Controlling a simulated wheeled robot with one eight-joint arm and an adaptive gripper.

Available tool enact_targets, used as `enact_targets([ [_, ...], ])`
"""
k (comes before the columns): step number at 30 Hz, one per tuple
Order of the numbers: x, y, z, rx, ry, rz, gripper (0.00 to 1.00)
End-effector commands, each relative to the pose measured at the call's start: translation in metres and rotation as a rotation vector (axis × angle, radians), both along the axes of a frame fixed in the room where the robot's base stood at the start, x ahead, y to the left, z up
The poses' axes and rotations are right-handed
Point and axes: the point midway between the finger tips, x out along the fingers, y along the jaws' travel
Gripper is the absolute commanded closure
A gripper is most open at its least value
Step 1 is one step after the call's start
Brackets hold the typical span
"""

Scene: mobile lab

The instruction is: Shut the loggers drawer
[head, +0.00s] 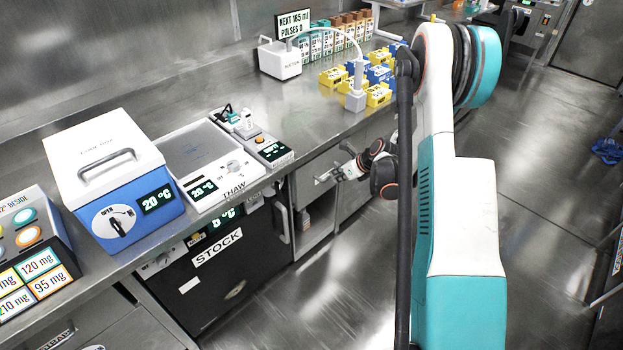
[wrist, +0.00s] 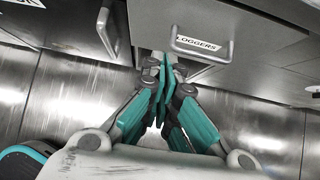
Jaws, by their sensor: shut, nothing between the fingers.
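The loggers drawer (wrist: 160,22) shows in the wrist view as a grey metal front with a bar handle (wrist: 203,52) and a white LOGGERS label. I cannot tell how far it stands out from the cabinet. My gripper (wrist: 163,72) is shut and empty, its fingertips at the lower left part of the drawer front, left of the handle. Whether they touch it is unclear. In the head view my gripper (head: 322,179) is low in front of the bench, beside the open bay under the worktop. My arm hides part of the bench front there.
A dark STOCK unit (head: 240,265) with a vertical handle (head: 282,222) stands left of my gripper. Above are a blue and white cool box (head: 118,180), a THAW tray (head: 205,160) and yellow and blue blocks (head: 378,94).

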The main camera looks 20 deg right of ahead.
Motion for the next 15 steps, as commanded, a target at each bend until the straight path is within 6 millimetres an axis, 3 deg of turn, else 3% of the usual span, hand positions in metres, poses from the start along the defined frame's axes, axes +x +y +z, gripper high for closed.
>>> enact_targets([
  [3,-0.014,0.01,0.003,0.017,-0.053,-0.011,1.0],
  [7,-0.018,0.014,0.003,0.024,-0.075,-0.013,1.0],
  [15,0.006,0.022,-0.025,0.022,-0.076,-0.012,1.0],
])
